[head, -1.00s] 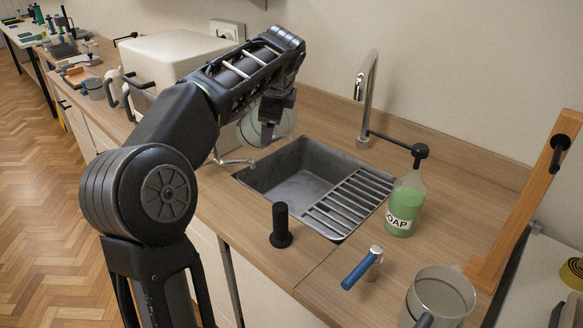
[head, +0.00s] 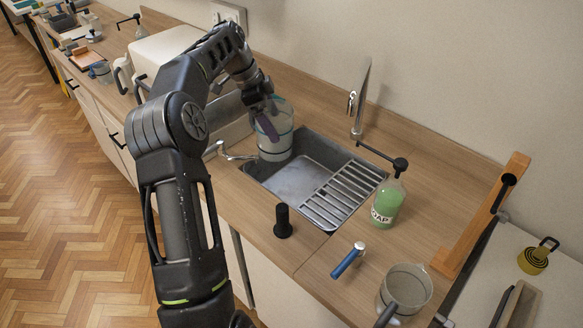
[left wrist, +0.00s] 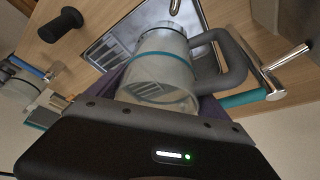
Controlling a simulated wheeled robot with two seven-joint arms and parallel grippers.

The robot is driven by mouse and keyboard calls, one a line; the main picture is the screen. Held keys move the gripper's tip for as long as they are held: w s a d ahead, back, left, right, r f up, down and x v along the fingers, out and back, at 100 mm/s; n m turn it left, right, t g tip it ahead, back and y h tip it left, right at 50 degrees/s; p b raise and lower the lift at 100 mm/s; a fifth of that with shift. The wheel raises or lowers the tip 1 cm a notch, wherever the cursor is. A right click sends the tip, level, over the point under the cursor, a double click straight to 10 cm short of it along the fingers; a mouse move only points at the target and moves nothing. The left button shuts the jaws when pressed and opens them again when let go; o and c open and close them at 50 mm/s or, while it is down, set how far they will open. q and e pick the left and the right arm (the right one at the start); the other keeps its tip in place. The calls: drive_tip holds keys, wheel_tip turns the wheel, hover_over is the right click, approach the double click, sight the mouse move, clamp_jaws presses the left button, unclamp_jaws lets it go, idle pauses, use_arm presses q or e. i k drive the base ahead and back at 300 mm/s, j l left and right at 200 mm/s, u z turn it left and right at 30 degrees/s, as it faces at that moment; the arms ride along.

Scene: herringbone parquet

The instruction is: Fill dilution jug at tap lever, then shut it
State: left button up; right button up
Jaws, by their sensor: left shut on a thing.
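My left gripper (head: 268,122), with purple finger pads, is shut on a clear jug (head: 282,143) with a teal band. The jug is over the left part of the grey sink (head: 312,165), left of the chrome tap (head: 361,105). In the left wrist view the jug (left wrist: 160,65) shows its grey handle (left wrist: 232,62); I cannot tell its water level. A chrome lever (head: 228,154) is left of the sink. A blue-handled lever (head: 348,260) is on the counter's front. Which lever works the tap is unclear. My right gripper is out of view.
A green soap bottle (head: 387,203) with a black pump stands right of the sink. A black knob (head: 283,221) stands in front of it. Another clear jug (head: 407,288) is at lower right. A wooden rail (head: 478,222) rises at the right.

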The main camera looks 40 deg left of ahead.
sight(360, 247)
drive_tip(key=k, duration=1.5)
